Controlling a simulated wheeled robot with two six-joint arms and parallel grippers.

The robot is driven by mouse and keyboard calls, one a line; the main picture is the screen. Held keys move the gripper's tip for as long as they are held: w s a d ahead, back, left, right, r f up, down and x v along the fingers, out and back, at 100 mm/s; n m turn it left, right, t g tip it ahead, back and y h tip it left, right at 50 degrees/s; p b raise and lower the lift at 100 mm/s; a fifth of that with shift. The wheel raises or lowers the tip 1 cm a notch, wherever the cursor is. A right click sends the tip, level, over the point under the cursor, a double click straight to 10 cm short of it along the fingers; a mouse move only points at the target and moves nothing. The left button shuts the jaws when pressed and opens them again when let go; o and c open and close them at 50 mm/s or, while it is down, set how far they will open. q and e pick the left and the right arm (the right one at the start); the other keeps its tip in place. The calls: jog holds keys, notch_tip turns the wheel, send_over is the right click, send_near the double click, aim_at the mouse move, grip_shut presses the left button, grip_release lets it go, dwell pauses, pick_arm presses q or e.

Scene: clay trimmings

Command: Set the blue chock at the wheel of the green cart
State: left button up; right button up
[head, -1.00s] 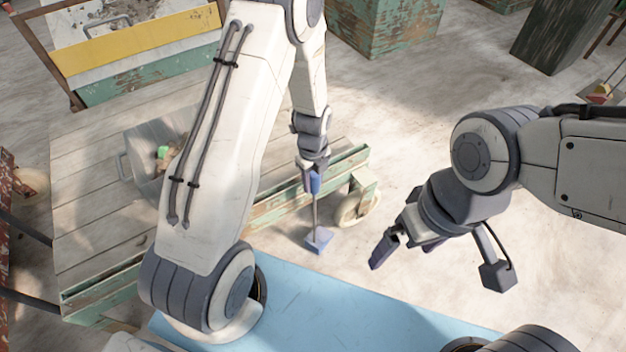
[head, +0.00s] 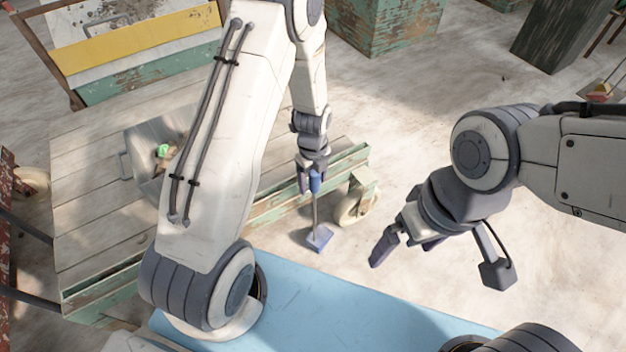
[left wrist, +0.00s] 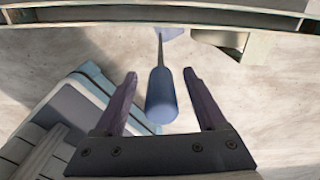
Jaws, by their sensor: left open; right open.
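The blue chock (head: 320,238) stands on the floor beside the green cart (head: 92,218), to the left of its wheel (head: 351,208). In the head view a small gap shows between chock and wheel. A thin rod rises from the chock to a blue handle (head: 315,184). My left gripper (head: 313,189) is open, with its fingers on either side of the handle. In the left wrist view the handle (left wrist: 161,97) shows between the spread fingers, with clear space on both sides. My right gripper (head: 392,246) is open and empty, out to the right.
A metal bin (head: 147,155) with small items sits on the cart's plank deck, partly behind my left arm. A light-blue surface (head: 320,300) lies in front. Green crates (head: 385,28) stand at the back. The floor right of the wheel is clear.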

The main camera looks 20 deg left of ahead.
pick_arm(q)
notch_tip(320, 180, up, 10)
jog(key=p, duration=0.3)
jog(key=s+d+r+n, duration=0.4)
jog(key=d+r, duration=0.2)
jog(key=r, duration=0.1)
jog(key=s+d+r+n+h, duration=0.1)
jog(key=s+d+r+n, duration=0.4)
jog(key=s, duration=0.4)
jog(key=s+d+r+n, duration=0.2)
jog(key=s+r+n, duration=0.4)
jog(key=s+n, duration=0.3)
notch_tip(320, 180, up, 30)
jog(key=m+p, duration=0.1)
jog(key=p, duration=2.9)
jog(key=shift+s, duration=0.4)
jog(key=shift+f, duration=0.1)
